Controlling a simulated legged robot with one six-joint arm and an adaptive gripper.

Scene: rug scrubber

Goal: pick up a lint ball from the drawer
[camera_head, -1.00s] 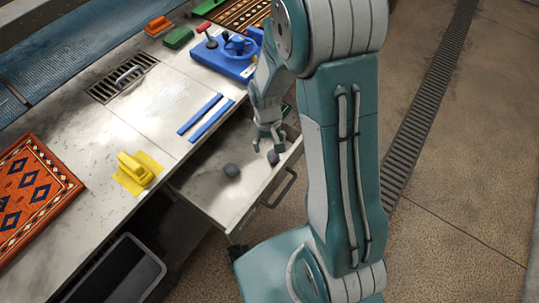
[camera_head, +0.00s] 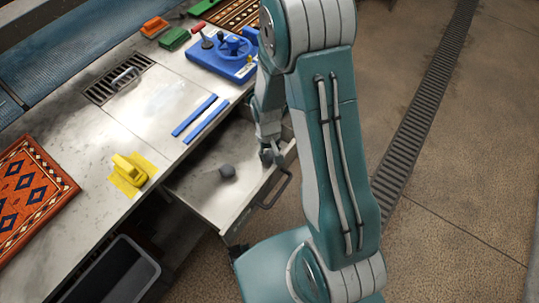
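The open drawer (camera_head: 205,188) sticks out from the front of the counter and has a pale bare floor. One dark grey lint ball (camera_head: 227,171) lies in its middle, apart from my gripper. My gripper (camera_head: 271,157) reaches down into the right part of the drawer, near its front wall and handle. A second dark lint ball (camera_head: 266,155) shows at the fingertips, largely hidden by them. The fingers are small and partly covered, so I cannot tell whether they are closed on it.
A drawer handle (camera_head: 274,189) juts out close to my gripper. The counter holds a blue control panel (camera_head: 226,56), two blue strips (camera_head: 195,118), a yellow brush (camera_head: 130,168) on a yellow cloth, and a patterned rug (camera_head: 30,195). A dark bin (camera_head: 117,273) stands below.

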